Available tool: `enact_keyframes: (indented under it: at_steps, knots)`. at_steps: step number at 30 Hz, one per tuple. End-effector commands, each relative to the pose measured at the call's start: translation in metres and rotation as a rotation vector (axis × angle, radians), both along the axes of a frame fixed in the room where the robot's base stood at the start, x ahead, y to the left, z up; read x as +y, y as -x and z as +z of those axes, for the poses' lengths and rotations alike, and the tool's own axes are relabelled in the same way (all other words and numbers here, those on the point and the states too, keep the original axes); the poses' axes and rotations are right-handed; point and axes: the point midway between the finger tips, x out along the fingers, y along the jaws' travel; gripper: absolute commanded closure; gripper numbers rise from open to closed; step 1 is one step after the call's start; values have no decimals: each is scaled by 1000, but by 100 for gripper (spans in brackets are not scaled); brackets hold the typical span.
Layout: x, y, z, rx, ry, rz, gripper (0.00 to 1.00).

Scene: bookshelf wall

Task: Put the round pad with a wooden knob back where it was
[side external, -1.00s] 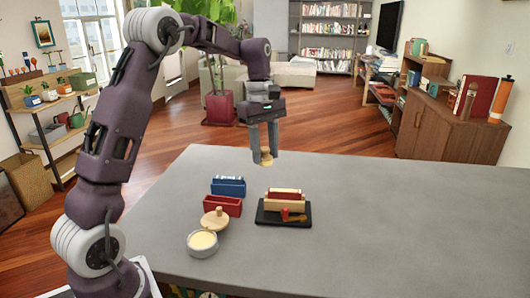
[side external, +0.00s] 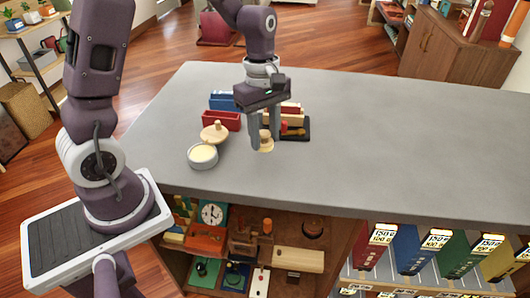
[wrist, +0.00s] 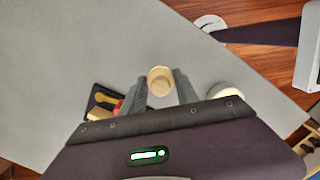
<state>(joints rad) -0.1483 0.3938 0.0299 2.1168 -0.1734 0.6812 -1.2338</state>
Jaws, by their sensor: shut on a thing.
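My gripper (side external: 262,141) is shut on a small, round, pale wooden piece, taken as the round pad with a wooden knob (side external: 266,146). It is low over the grey table, in front of the black tray (side external: 303,134); I cannot tell whether it touches the table. In the wrist view the round pad (wrist: 160,78) shows as a tan disc between the fingertips (wrist: 160,88), and any knob is hidden. A similar wooden disc with a knob (side external: 214,132) lies to the left, behind a grey round tin (side external: 203,157) with cream contents.
A red box (side external: 221,121) and a blue box (side external: 222,100) stand behind the tin. The tray holds red and wooden pieces, partly hidden by my gripper. The grey table (side external: 400,140) is clear to the right. Shelves with books (side external: 408,250) are under its front edge.

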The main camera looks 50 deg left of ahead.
Motion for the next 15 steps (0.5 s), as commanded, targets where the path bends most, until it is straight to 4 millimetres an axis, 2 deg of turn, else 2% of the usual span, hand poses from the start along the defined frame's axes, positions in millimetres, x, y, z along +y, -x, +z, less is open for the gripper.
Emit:
enact_keyframes:
  at_steps: [7,15]
  knots:
    - [0,0,-44,3,2,-1,100]
    - [0,-1,-49,-1,0,-1,100]
